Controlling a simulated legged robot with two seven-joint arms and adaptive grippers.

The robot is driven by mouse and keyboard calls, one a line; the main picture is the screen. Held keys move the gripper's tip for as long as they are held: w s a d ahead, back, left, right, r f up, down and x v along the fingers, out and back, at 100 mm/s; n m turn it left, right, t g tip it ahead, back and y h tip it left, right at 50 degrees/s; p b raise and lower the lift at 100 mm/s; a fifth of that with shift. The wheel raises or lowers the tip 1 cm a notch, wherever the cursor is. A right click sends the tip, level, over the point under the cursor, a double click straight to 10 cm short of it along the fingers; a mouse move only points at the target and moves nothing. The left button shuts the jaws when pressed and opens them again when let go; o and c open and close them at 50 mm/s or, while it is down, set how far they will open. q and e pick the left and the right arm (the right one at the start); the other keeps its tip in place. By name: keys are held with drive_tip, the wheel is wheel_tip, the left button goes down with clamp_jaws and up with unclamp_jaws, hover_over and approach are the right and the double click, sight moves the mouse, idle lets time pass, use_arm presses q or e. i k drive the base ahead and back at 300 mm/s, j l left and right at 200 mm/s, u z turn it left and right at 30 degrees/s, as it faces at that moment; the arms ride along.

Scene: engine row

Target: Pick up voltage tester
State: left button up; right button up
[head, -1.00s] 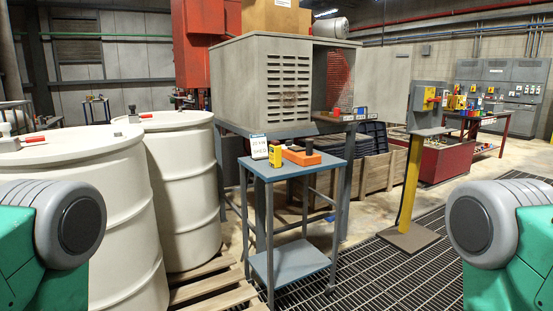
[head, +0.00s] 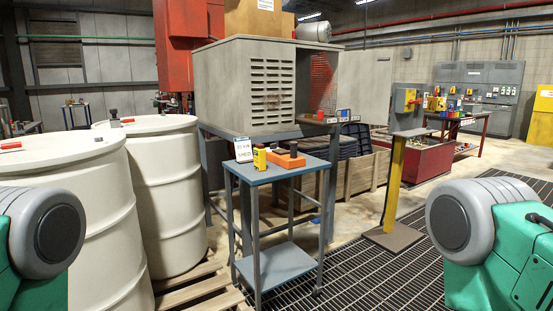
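A small yellow device with a dark face, which looks like the voltage tester (head: 259,158), stands upright on the blue-grey top of a small two-shelf stand (head: 262,178). An orange block with a dark knob (head: 287,160) lies just right of it. A white lettered card (head: 243,150) stands behind it to the left. The stand is ahead of me, near the middle of the view. Only green and grey parts of my two arms show at the lower left and lower right edges. Neither gripper is in view.
White drums (head: 66,222) stand close on the left, on a wooden pallet (head: 190,283). A grey louvred cabinet (head: 250,90) on a table is behind the stand. A yellow post (head: 393,185) with a box stands right. Grated floor (head: 345,270) in front of it is clear.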

sight(259, 151)
drive_tip(key=i+l, duration=0.25)
drive_tip(key=i, duration=0.2)
drive_tip(key=i+l, duration=0.25)
drive_tip(key=i, duration=0.2)
